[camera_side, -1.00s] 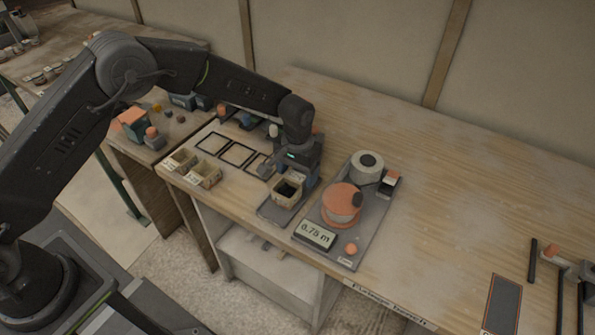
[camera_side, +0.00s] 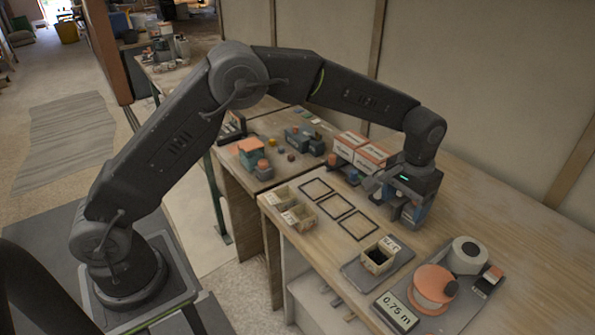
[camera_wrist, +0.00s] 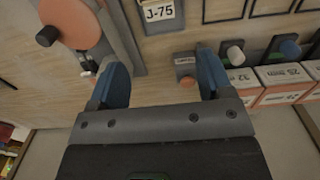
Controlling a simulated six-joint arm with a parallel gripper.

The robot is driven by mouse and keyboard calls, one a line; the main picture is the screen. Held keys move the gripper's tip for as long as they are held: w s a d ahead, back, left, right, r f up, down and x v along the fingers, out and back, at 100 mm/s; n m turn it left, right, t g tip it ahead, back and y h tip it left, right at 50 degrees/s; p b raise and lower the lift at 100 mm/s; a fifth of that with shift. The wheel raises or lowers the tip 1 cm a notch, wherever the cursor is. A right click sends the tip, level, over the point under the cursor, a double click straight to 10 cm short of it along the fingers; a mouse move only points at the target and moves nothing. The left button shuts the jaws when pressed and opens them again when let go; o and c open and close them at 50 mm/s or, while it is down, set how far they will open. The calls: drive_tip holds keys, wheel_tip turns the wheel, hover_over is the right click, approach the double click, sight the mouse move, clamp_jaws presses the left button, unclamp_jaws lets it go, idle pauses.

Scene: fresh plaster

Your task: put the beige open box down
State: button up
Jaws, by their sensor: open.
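The beige open box (camera_side: 377,261) stands upright on a grey plate (camera_side: 352,272) near the bench's front edge, with something dark inside. A white label rises at its back. In the wrist view, a "J-75" label (camera_wrist: 160,11) shows at the top edge; most of the box is cut off there. My gripper (camera_side: 397,214) is behind the box in the side view, apart from it. The wrist view shows its blue fingers (camera_wrist: 160,80) spread wide, with nothing between them.
Two other beige boxes (camera_side: 302,213) stand at the bench's left. Black square frames (camera_side: 338,207) lie behind the plate. Orange-and-white cartons (camera_side: 360,153) stand at the back.

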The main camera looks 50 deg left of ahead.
drive_tip(key=s+a+r+t, duration=0.1)
drive_tip(key=s+a+r, duration=0.4)
drive_tip(key=s+r, duration=0.25)
drive_tip(key=s+a+r+t, duration=0.2)
drive_tip(key=s+a+r, duration=0.35)
drive_tip(key=r, duration=0.25)
drive_tip(key=s+a+f+t, duration=0.1)
drive_tip(key=s+a, duration=0.3)
drive_tip(key=s, duration=1.3)
drive_tip(key=shift+s+t, duration=0.3)
drive_tip(key=shift+t, duration=0.5)
drive_tip(key=shift+f, duration=0.1)
